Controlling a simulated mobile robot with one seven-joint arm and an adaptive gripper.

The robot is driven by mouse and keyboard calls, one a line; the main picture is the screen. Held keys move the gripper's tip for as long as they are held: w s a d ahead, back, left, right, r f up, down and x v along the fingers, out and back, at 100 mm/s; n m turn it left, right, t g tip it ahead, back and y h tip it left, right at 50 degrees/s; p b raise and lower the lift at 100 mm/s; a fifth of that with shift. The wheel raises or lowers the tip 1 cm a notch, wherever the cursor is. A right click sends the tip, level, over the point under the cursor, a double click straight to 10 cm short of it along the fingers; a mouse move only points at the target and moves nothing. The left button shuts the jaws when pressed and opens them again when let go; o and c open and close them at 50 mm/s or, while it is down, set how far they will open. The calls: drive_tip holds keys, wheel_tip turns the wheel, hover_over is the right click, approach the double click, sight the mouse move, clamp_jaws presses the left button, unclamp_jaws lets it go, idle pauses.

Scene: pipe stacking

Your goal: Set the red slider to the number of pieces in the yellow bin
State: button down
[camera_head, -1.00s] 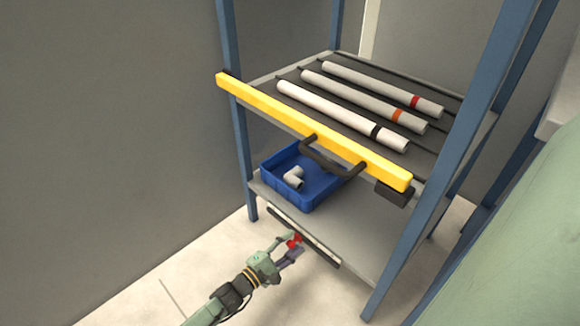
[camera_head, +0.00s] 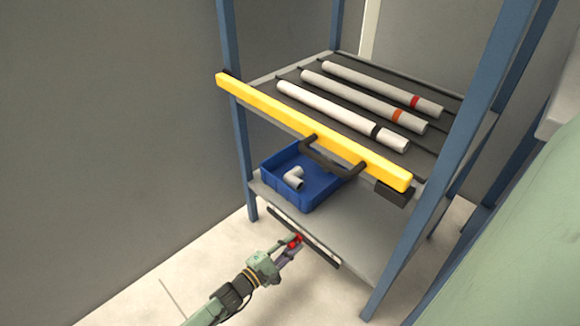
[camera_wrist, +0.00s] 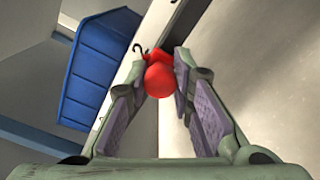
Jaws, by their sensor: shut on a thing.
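The red slider (camera_head: 295,241) sits on a pale strip (camera_head: 322,252) with dark edging along the front of the lower shelf. My gripper (camera_head: 291,245) is shut on the slider's knob, with a finger on either side. In the wrist view, the round red slider (camera_wrist: 158,78) lies between the two fingertips of my gripper (camera_wrist: 160,75). No yellow bin shows. A blue bin (camera_head: 322,194) stands on the lower shelf with a white elbow pipe piece (camera_head: 295,177) in it. Part of the blue bin (camera_wrist: 93,70) also shows in the wrist view. Markings on the strip are too small to read.
A yellow bar (camera_head: 300,125) with a dark handle (camera_head: 330,160) crosses the front of the upper shelf, above the blue bin. Several pipes, including a black-banded one (camera_head: 340,114), lie on that shelf. Blue rack posts (camera_head: 242,150) stand at the sides. Floor is clear at the left.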

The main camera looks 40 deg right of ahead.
drive_tip(key=shift+s+r+p, duration=0.15)
drive_tip(key=shift+s+p, duration=0.15)
drive_tip(key=s+p, duration=0.2)
drive_tip(key=s, duration=0.2)
drive_tip(key=shift+s+d, duration=0.15)
drive_tip(key=shift+s, duration=0.55)
drive_tip(key=c, duration=1.4)
unclamp_jaws()
